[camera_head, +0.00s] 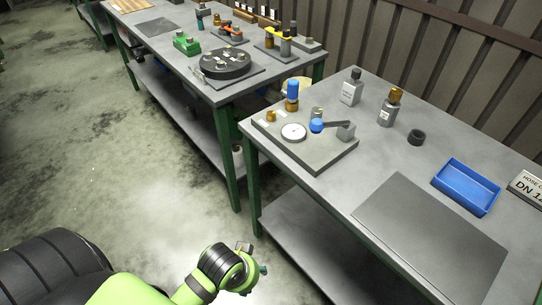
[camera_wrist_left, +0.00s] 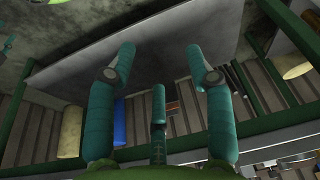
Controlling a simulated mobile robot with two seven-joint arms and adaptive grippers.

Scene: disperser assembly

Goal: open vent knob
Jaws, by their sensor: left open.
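A grey fixture plate (camera_head: 318,160) lies at the near left corner of the right table. It carries a small brass knob (camera_head: 271,116), a brass part with a blue top (camera_head: 292,95), a white round dial (camera_head: 294,132), a blue ball (camera_head: 317,125) and a grey block with a lever (camera_head: 346,132). I cannot tell which of these is the vent knob. My left gripper (camera_head: 254,268) is low at the bottom of the head view, apart from the plate. In the left wrist view its teal fingers (camera_wrist_left: 161,58) are spread and empty. My right gripper is out of view.
The right table (camera_head: 450,140) also holds two bottles, a black ring (camera_head: 416,137), a blue tray (camera_head: 466,187) and a flat grey panel (camera_head: 430,235). A second table (camera_head: 160,50) with fixtures stands behind left. The left wrist view faces a table underside (camera_wrist_left: 150,40).

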